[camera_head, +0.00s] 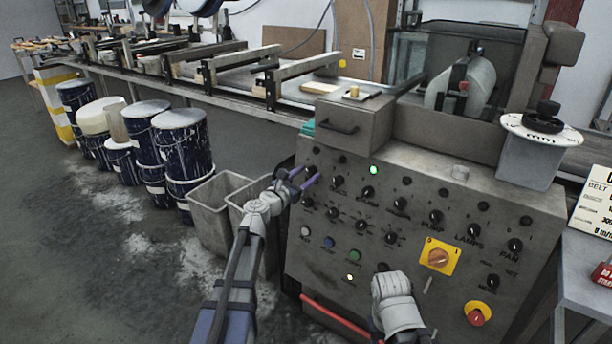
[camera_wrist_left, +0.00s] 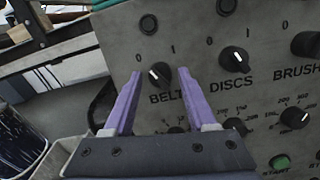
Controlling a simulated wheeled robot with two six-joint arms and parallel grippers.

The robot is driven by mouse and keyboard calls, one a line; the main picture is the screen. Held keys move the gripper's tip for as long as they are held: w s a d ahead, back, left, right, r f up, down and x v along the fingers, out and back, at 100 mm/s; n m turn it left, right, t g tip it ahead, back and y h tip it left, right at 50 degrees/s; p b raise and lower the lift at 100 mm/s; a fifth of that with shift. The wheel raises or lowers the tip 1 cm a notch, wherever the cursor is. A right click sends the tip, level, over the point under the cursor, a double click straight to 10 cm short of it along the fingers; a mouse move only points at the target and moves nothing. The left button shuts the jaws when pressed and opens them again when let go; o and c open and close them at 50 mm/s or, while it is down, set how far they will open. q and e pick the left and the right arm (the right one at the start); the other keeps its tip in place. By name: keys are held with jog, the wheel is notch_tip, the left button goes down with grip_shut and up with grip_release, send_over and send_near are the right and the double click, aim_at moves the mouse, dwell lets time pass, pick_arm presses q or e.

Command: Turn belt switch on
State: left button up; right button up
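The belt switch (camera_wrist_left: 159,75) is a black rotary knob above the word BELT on the grey control panel (camera_head: 330,240). Its white pointer line is tilted up and left, toward the 0 mark. My left gripper (camera_head: 310,174) is at the upper left of the panel in the head view. In the left wrist view its purple fingers (camera_wrist_left: 160,73) are apart, one on each side of the belt switch, with gaps visible on both sides. In the head view the fingers cover much of the switch. My right wrist shows low in front of the panel, but its fingers are not visible.
The discs switch (camera_wrist_left: 234,60) is close to the right of the fingers. A green lamp (camera_head: 373,170) is lit. An orange rotary switch (camera_head: 438,257) and a red-yellow knob (camera_head: 477,314) are lower right. Grey bins (camera_head: 214,205) stand left of the panel.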

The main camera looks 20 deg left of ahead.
pick_arm(q)
grip_shut()
